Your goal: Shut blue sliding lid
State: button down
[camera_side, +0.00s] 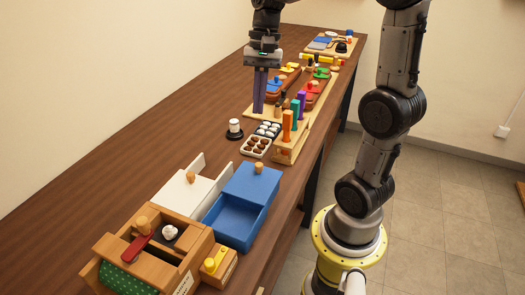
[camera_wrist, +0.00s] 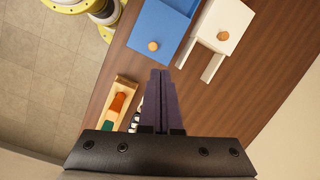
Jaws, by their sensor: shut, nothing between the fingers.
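The blue sliding lid (camera_side: 253,182) with a round wooden knob (camera_side: 259,168) sits on the blue box (camera_side: 236,222). The lid is slid toward the far end, and the near part of the box is open and looks empty. In the wrist view the blue lid (camera_wrist: 160,28) and its knob (camera_wrist: 153,46) show at the top centre. My gripper (camera_side: 258,109) points down above the table, beyond the far end of the lid and apart from it. Its dark purple fingers (camera_wrist: 160,73) are together and hold nothing.
A white lidded box (camera_side: 183,192) stands left of the blue box. A wooden box (camera_side: 177,258) with a red handle is nearer. A peg rack (camera_side: 290,143), an egg-like tray (camera_side: 255,146) and a black-and-white piece (camera_side: 234,129) stand beyond the lid. The table's left side is clear.

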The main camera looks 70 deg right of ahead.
jog(key=d+f+m+y, duration=0.1)
jog(key=d+f+m, duration=0.2)
jog(key=d+f, duration=0.3)
jog(key=s+a+f, duration=0.1)
jog(key=a+f, duration=0.5)
jog(key=f, duration=0.2)
jog(key=shift+f+g, duration=0.15)
jog(key=shift+g, duration=0.15)
jog(key=shift+a, duration=0.15)
send_near(243, 196)
jog(key=x, duration=0.5)
jog(key=shift+f, duration=0.1)
jog(key=shift+a, duration=0.1)
